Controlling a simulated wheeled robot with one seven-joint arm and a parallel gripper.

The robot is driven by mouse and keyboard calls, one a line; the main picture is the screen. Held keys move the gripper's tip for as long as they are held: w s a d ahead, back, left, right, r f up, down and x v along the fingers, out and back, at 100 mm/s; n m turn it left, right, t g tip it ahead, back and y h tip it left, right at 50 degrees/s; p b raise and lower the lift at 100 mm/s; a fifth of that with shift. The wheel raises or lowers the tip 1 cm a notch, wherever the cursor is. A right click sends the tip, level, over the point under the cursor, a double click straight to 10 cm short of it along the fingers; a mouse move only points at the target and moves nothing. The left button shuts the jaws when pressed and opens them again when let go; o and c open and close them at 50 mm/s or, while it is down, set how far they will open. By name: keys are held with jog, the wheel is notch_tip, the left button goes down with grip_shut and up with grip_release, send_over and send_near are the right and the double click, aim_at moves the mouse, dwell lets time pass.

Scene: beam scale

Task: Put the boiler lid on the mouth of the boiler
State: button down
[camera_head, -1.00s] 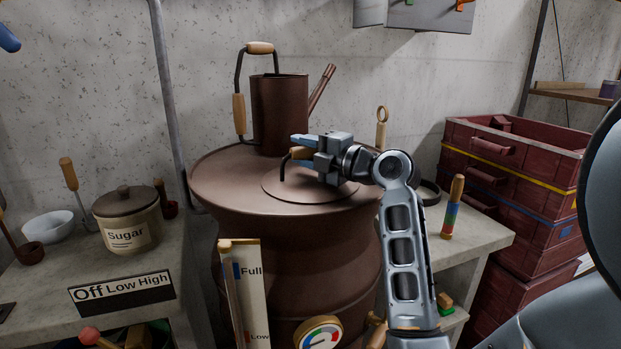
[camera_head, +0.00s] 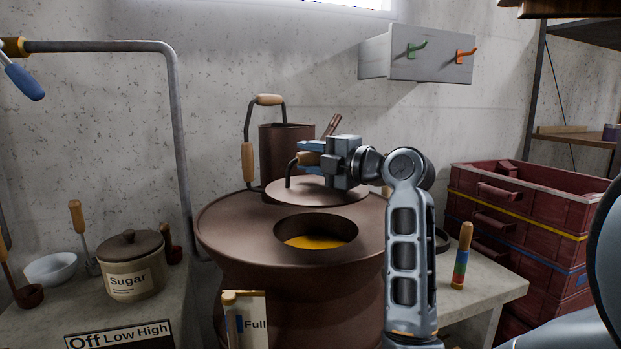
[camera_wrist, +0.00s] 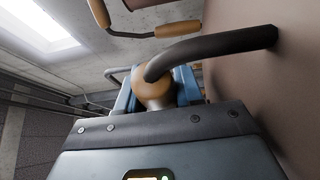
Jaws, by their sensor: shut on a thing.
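The brown boiler (camera_head: 240,220) stands in the middle of the head view. Its round mouth (camera_head: 316,232) is uncovered, and orange-yellow contents show inside. The boiler lid (camera_head: 318,193) is a brown disc with a bent handle and wooden grip. My gripper (camera_head: 312,158) is shut on that handle and holds the lid roughly level above the boiler top, behind the mouth as seen here. In the wrist view the lid (camera_wrist: 297,75) fills the right side, and its wooden grip (camera_wrist: 153,92) sits between my fingers. The gap under the lid is hard to judge.
A brown watering can (camera_head: 284,150) with an arched handle stands behind the lid. The sugar pot (camera_head: 133,270) and a white bowl (camera_head: 50,268) are on the left counter. Red crates (camera_head: 515,215) are stacked at right. A metal pipe (camera_head: 178,130) rises at left.

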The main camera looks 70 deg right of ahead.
aim_at(309, 187)
jog(key=shift+r, duration=0.35)
jog(key=f+b, duration=0.7)
jog(key=shift+w+d+f+b, duration=0.2)
jog(key=shift+w+d+b, duration=0.05)
jog(key=shift+d+b, duration=0.1)
jog(key=shift+f+b, duration=0.95)
jog(key=shift+f, duration=0.05)
dwell(0.4)
jog(key=c, duration=0.7)
grip_release()
jog(key=shift+o, duration=0.2)
jog(key=shift+f, duration=0.1)
jog(key=shift+s, duration=0.1)
